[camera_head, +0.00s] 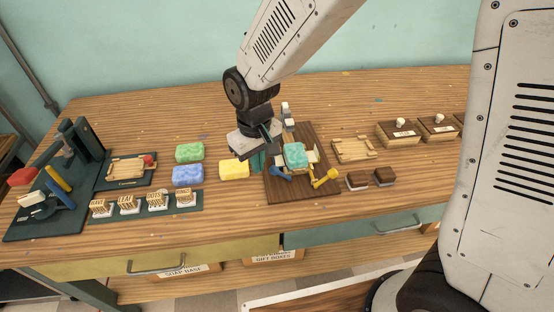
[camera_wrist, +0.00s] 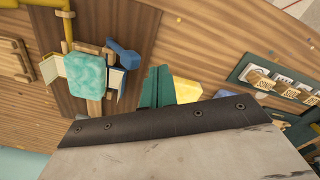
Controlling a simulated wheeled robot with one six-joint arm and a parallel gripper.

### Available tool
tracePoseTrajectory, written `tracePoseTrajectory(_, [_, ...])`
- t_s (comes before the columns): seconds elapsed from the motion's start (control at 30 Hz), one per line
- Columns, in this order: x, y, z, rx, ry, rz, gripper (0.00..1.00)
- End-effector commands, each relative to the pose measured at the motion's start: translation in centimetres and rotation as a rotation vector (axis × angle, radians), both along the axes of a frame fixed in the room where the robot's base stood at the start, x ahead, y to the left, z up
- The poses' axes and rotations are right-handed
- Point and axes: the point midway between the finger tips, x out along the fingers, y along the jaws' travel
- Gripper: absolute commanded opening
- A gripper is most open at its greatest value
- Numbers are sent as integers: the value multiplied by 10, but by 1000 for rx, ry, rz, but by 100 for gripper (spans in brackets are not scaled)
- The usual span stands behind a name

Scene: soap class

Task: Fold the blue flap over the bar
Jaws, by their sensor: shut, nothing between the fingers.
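The teal soap bar (camera_head: 295,154) lies in the middle of a dark wooden board, on pale wrapping pieces; it also shows in the wrist view (camera_wrist: 85,76). The blue flap piece (camera_head: 280,173) is at the bar's front left, beside it and not over it; the wrist view shows it (camera_wrist: 122,54) at the bar's upper right. My gripper (camera_head: 258,161) is shut and empty, just left of the bar and apart from it. Its green fingers (camera_wrist: 156,86) show together in the wrist view, with the blue flap to their left.
Yellow (camera_head: 234,170), blue (camera_head: 187,175) and green (camera_head: 189,152) sponge-like blocks lie left. Two dark-topped blocks (camera_head: 357,181) and a wooden tray (camera_head: 353,150) stand right.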

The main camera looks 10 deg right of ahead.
Motion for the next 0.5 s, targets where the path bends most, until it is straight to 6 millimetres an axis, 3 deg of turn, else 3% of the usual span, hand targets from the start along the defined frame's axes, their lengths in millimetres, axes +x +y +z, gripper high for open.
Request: tracePoseTrajectory(0.5, [0, 0, -9, 0, 0, 0, 0])
